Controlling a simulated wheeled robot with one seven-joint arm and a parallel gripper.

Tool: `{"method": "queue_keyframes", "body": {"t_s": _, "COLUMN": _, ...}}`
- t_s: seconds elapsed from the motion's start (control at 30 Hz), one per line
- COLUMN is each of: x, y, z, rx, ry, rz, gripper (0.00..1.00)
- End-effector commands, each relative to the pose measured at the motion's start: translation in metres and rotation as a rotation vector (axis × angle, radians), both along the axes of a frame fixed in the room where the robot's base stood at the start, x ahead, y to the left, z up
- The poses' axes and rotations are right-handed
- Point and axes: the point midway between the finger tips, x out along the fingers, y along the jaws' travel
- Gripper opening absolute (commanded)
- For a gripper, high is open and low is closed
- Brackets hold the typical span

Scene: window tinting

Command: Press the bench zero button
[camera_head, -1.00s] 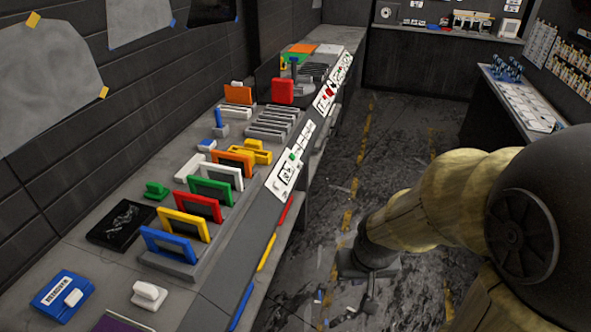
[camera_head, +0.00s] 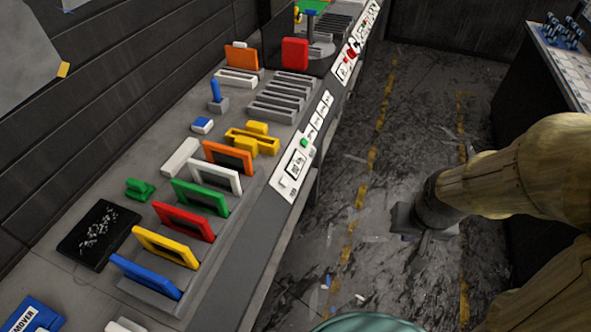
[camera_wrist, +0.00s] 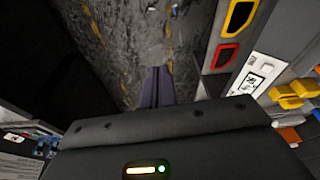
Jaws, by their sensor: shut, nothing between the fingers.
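My gripper (camera_wrist: 156,88) is shut and empty, its dark fingers over the floor in the wrist view. In the head view its dark hand (camera_head: 420,222) hangs over the floor, to the right of the bench (camera_head: 232,265) and apart from it. A white control panel (camera_head: 293,172) sits on the bench's sloped front edge. It carries a small green button (camera_head: 304,143) and a pale key near its lower end. Its lettering is too small to read, so I cannot tell which is the zero button. Part of the panel shows in the wrist view (camera_wrist: 256,80).
Coloured frames stand in a rack (camera_head: 150,292) along the bench, with a yellow block (camera_head: 252,139) behind the panel. A red block (camera_head: 295,53) and a second panel with red parts (camera_head: 352,50) lie farther up. The floor aisle (camera_head: 345,200) has scattered scraps.

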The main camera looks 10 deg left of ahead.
Motion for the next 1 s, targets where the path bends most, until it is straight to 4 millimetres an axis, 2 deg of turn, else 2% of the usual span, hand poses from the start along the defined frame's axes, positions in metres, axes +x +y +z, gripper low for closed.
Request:
{"method": "queue_keyframes", "body": {"t_s": 0.43, "x": 0.0, "y": 0.0, "z": 0.0, "rx": 0.0, "ry": -0.001, "rz": 0.001, "gripper": 0.0}}
{"method": "queue_keyframes", "body": {"t_s": 0.57, "x": 0.011, "y": 0.001, "z": -0.006, "rx": -0.01, "ry": -0.032, "rz": 0.023, "gripper": 0.0}}
{"method": "queue_keyframes", "body": {"t_s": 0.67, "x": 0.033, "y": 0.002, "z": -0.017, "rx": -0.028, "ry": -0.099, "rz": 0.071, "gripper": 0.0}}
{"method": "queue_keyframes", "body": {"t_s": 0.77, "x": 0.066, "y": 0.009, "z": -0.032, "rx": -0.049, "ry": -0.206, "rz": 0.155, "gripper": 0.0}}
{"method": "queue_keyframes", "body": {"t_s": 0.87, "x": 0.104, "y": 0.027, "z": -0.046, "rx": -0.057, "ry": -0.339, "rz": 0.264, "gripper": 0.0}}
{"method": "queue_keyframes", "body": {"t_s": 1.0, "x": 0.15, "y": 0.06, "z": -0.062, "rx": -0.039, "ry": -0.53, "rz": 0.421, "gripper": 0.0}}
